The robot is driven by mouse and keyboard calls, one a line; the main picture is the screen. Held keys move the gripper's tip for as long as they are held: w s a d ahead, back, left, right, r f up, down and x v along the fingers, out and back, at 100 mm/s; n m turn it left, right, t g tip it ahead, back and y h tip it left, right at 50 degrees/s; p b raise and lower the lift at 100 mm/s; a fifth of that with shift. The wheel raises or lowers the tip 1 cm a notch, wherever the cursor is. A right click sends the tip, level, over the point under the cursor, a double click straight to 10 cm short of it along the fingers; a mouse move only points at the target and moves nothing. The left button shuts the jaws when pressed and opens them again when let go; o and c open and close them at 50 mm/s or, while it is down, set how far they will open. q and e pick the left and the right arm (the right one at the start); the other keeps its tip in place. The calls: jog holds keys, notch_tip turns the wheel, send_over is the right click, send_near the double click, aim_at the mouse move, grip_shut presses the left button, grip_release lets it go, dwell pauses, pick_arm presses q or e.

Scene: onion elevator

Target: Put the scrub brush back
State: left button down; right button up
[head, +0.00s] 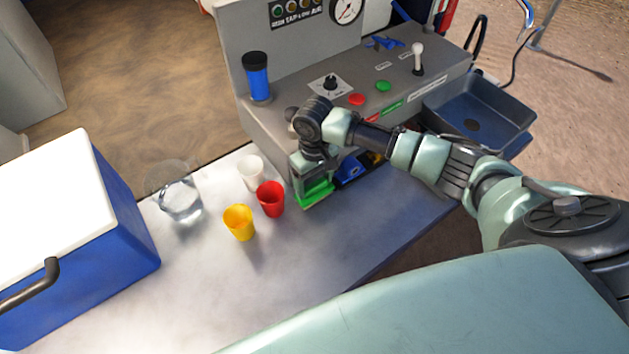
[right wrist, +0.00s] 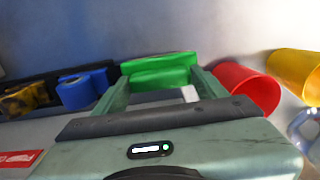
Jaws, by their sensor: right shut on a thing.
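My right gripper (head: 313,181) is at the front foot of the grey control console, just above the table. It is shut on a green block-like thing, which looks like the scrub brush (head: 318,194). In the right wrist view the brush (right wrist: 160,66) lies across the tips of the two fingers (right wrist: 162,88), close to the table surface. Whether it touches the table I cannot tell. Its bristles cannot be made out. My left gripper is not in view.
A red cup (head: 271,199), a yellow cup (head: 239,222) and a white cup (head: 250,172) stand left of the gripper. A blue roll (right wrist: 82,89) and a yellow-black roll (right wrist: 25,101) lie beside the brush. The grey console (head: 270,130) rises behind. The front table is clear.

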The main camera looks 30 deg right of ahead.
aim_at(314, 184)
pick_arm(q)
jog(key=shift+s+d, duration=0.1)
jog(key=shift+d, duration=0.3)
pick_arm(e)
jog(key=shift+f, duration=0.3)
jog(key=shift+f, duration=0.1)
jog(key=o, duration=1.3)
pick_arm(q)
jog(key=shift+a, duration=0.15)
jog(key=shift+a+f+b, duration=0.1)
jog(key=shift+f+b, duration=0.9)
jog(key=shift+b, duration=0.05)
pick_arm(e)
jog(key=shift+r, duration=6.15)
